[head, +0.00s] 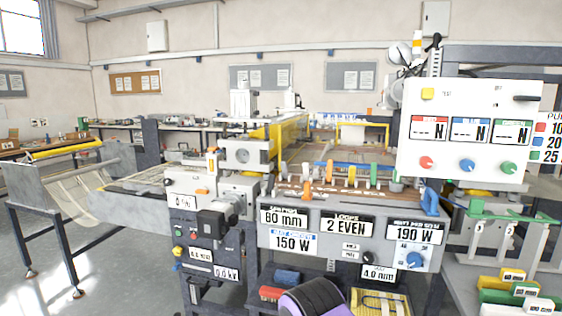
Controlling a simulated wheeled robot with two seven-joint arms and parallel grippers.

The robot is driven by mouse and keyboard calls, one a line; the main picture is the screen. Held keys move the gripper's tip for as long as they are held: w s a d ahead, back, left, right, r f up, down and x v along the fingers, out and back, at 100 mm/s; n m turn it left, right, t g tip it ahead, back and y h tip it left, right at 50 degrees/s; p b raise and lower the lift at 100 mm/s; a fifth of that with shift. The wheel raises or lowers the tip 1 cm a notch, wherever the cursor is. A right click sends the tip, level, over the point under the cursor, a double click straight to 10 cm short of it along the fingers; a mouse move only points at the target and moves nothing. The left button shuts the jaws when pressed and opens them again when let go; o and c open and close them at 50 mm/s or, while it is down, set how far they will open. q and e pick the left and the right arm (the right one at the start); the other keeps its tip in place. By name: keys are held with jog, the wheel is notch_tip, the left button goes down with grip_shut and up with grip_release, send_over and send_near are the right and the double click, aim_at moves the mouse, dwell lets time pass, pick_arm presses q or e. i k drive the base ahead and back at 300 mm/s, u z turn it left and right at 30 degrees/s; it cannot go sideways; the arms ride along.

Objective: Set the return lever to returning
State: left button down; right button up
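No label that reads as a return lever is legible, so I cannot tell which part it is. Several lever-like parts show in the head view. A black handle (526,98) lies level at the right of the white panel (450,145). A blue upright part (430,202) stands at the right end of the machine front. A green bar (500,213) lies to its right. An orange part (202,191) sits on the grey unit at the left of the machine.
The machine's front panel (342,251) carries several printed plates and a blue knob (415,260). A dark block (214,222) juts out at its left. A rounded purple and black shape (313,299) rises at the bottom edge. Open floor (115,285) lies at the lower left.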

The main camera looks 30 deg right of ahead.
aim_at(285, 170)
jog(key=z, duration=0.6)
jog(key=i, duration=0.7)
jog(key=z, duration=0.7)
